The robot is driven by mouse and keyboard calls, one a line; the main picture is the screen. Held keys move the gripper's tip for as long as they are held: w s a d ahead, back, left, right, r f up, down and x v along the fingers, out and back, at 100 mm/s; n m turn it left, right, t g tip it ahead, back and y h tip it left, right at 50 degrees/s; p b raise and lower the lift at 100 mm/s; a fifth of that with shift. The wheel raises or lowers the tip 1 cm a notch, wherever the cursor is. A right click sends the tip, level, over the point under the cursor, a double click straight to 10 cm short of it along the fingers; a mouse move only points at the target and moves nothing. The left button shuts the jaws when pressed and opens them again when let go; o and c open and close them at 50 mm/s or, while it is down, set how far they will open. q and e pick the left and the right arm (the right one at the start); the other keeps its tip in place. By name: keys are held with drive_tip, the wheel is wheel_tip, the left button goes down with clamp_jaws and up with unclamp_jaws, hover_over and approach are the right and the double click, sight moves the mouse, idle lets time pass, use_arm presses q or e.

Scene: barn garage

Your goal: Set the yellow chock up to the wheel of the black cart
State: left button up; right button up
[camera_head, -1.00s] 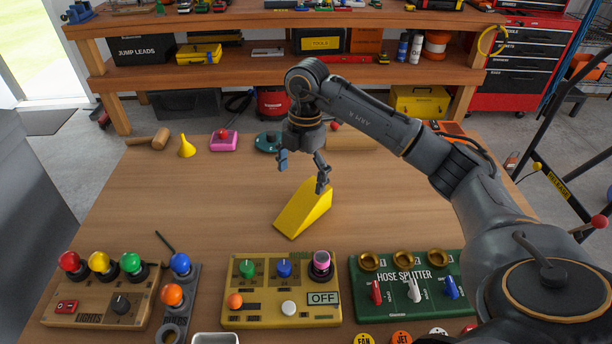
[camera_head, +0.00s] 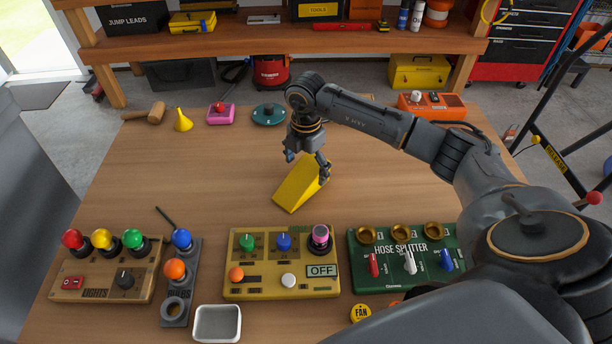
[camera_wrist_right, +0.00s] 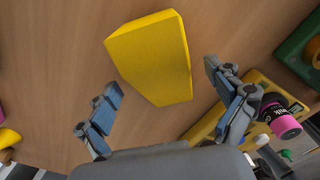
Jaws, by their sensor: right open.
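The yellow chock (camera_head: 297,190) is a wedge lying on the wooden table, near its middle. My right gripper (camera_head: 307,163) is open just above the chock's far end, with a finger toward each side of it. In the right wrist view the chock (camera_wrist_right: 150,58) lies ahead of and between the two spread fingers (camera_wrist_right: 161,78), with visible gaps on both sides; I see no grip on it. A black tubular frame (camera_head: 536,128) with a yellow label stands at the right and may be part of the black cart. No cart wheel is clearly visible. My left gripper is not in view.
Along the table's near side are a lights box (camera_head: 98,285), a yellow control box (camera_head: 262,290), a green hose splitter (camera_head: 375,279) and a white tray (camera_head: 233,337). The table's left middle is clear.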

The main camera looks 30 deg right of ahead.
sight(306, 169)
drive_tip(key=shift+f, duration=1.5)
drive_tip(key=c, duration=1.6)
drive_tip(key=shift+r, duration=0.1)
drive_tip(key=shift+c, duration=1.3)
